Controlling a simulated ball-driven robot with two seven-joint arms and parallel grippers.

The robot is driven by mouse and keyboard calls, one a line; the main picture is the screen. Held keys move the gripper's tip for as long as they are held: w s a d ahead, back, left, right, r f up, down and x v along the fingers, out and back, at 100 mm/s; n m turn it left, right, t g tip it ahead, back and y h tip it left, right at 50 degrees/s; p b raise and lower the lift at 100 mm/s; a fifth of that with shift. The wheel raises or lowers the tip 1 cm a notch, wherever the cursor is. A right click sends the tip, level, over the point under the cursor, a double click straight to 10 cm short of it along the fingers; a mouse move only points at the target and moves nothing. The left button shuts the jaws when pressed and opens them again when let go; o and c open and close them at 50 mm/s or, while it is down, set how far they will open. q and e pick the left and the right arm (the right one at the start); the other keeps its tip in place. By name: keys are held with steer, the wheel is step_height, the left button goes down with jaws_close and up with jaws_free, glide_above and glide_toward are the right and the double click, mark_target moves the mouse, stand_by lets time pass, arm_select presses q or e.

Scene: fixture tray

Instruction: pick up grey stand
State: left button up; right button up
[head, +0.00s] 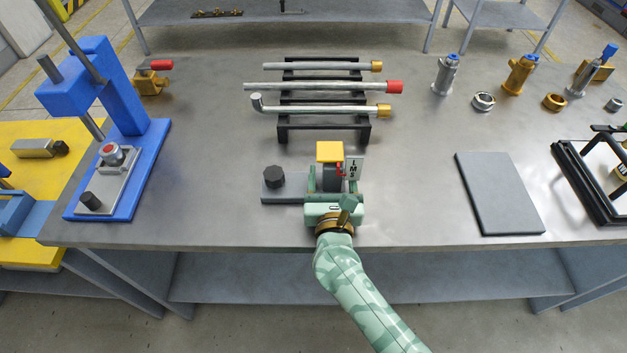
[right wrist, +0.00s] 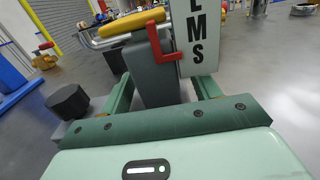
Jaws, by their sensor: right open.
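The grey stand (head: 331,179) is an upright dark grey block with a yellow top (head: 329,151), a red L-shaped lever and a white lettered plate (head: 354,168). It rises from a flat grey base (head: 283,196) with a black knob (head: 273,176) at its left. My right gripper (head: 332,184) is open at the front of the stand. In the right wrist view, its two fingers (right wrist: 165,92) lie on either side of the grey block (right wrist: 153,68); I cannot tell if they touch it. The stand's lower part is hidden by the gripper. My left gripper is not in view.
A black rack (head: 325,133) with metal pipes stands behind the stand. A blue press (head: 118,150) is at the left. A grey plate (head: 500,192) and a black frame (head: 590,185) lie at the right. Brass and steel fittings stand at the back right. The table (head: 415,190) is clear right of the gripper.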

mark_target(334, 171)
steer(key=shift+r, duration=0.1)
jaws_close()
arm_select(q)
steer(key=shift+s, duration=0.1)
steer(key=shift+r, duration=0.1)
